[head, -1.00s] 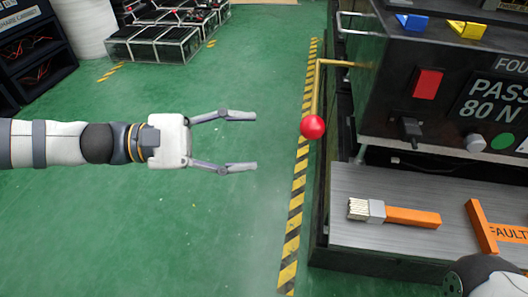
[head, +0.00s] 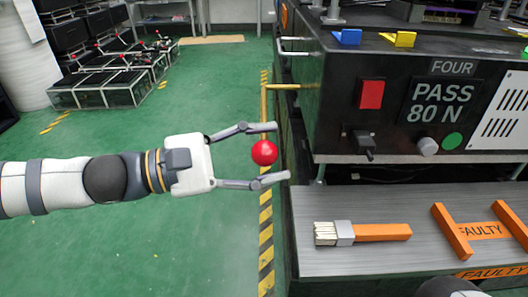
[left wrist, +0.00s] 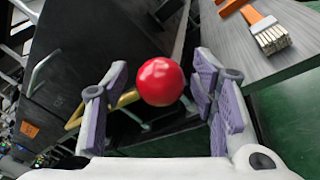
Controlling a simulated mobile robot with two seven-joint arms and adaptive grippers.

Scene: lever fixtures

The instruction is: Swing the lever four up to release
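The lever is a yellow rod (head: 290,86) that comes out of the left side of the black box labelled FOUR and bends downward. It ends in a red ball knob (head: 264,153), which hangs low. My left gripper (head: 281,151) is open, with one finger above and one below the knob in the head view. In the left wrist view the red knob (left wrist: 161,82) sits between the two spread finger pads, with a gap visible on each side. The yellow rod also shows there (left wrist: 100,107), partly hidden by a finger. My right gripper is out of view.
The black box (head: 335,120) has a red switch (head: 370,95) and a PASS 80 N display (head: 444,103). Green floor (head: 120,255) lies open at left.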

